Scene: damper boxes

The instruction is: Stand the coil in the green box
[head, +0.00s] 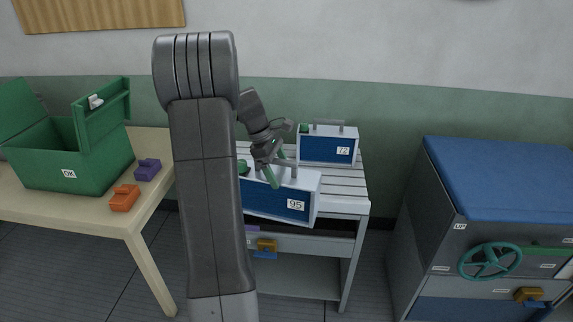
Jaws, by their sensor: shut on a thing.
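The green box (68,174), labelled OK, stands on the table at the left with its flaps raised open; its inside is mostly hidden. My gripper (275,166) is over the slatted cart top, shut on the handle of a white box with a blue front, labelled 95 (287,202). That box tilts slightly, its lower edge overlapping the cart's front edge; I cannot tell whether it touches the cart. My arm hides its left end. A similar box labelled 72 (328,148) stands upright behind it. No written label tells which one is the coil.
An orange block (124,198) and a purple block (147,169) lie on the table (60,206) right of the green box. The slatted cart (345,190) has a lower shelf. A blue-topped cabinet (505,180) with a green handwheel (490,261) stands right, across a floor gap.

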